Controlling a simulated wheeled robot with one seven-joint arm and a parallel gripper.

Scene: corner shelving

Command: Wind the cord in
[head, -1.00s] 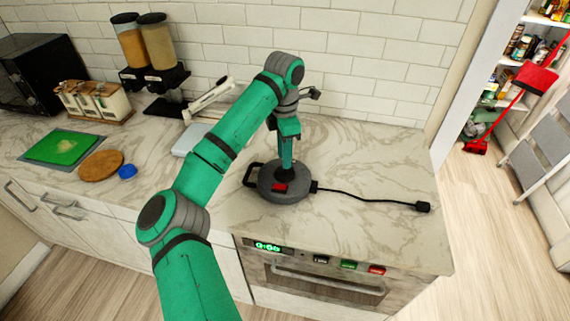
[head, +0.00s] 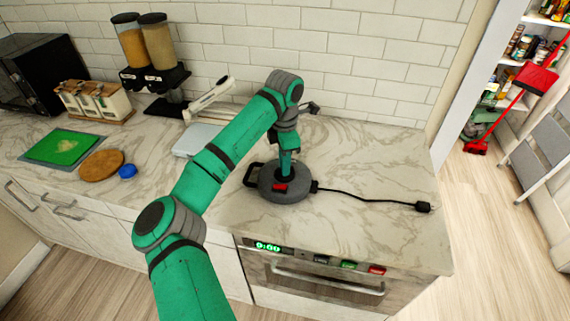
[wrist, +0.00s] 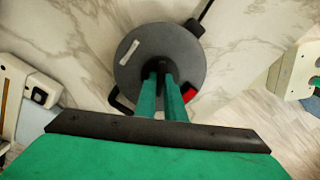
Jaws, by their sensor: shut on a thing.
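A round dark grey cord reel (head: 283,190) lies flat on the marble counter, with a black handle loop on its left and a red switch (head: 281,188) on its front. Its black cord (head: 360,197) runs out to the right and ends in a black plug (head: 422,207) on the counter. My gripper (head: 286,172) comes down from above onto the reel's middle. In the wrist view, my gripper (wrist: 161,85) has both fingers closed on a dark knob (wrist: 160,70) at the reel's centre. A light mark (wrist: 130,51) shows on the reel's top.
A pale scale-like slab (head: 195,141) and a white lever device (head: 209,100) stand behind my arm. A blue lid (head: 127,171), a wooden board (head: 101,164) and a green cutting board (head: 62,147) lie at left. Counter around the plug is clear.

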